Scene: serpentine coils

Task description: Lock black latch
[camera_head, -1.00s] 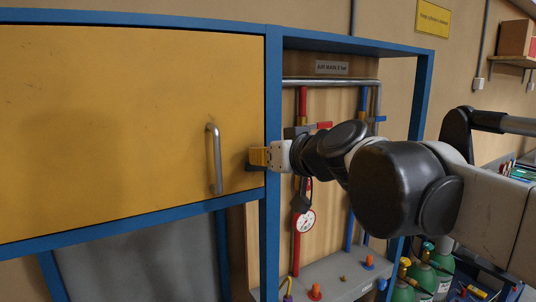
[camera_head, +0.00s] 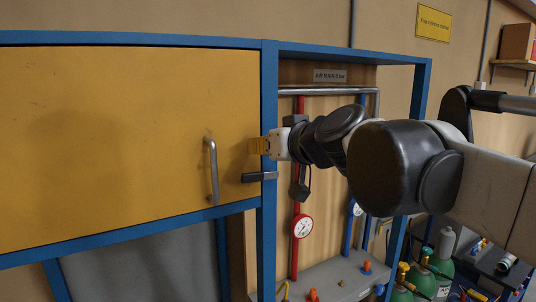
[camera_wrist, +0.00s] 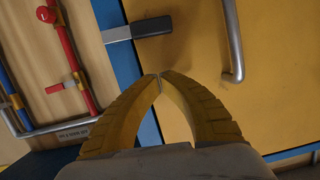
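The black latch (camera_head: 259,176) lies about horizontal, its grey part on the blue frame post and its dark end reaching over the edge of the yellow door (camera_head: 120,140). The door looks closed. The latch also shows in the wrist view (camera_wrist: 150,27), beyond the fingertips. My gripper (camera_head: 254,146) is just above the latch in the head view, near the door's right edge. Its yellow fingers (camera_wrist: 159,75) meet at the tips with nothing between them. They appear apart from the latch.
A metal door handle (camera_head: 212,172) stands left of the latch. Right of the post are red and blue pipes, a round gauge (camera_head: 302,226) and a grey ledge (camera_head: 335,275). Green gas cylinders (camera_head: 424,272) stand at lower right.

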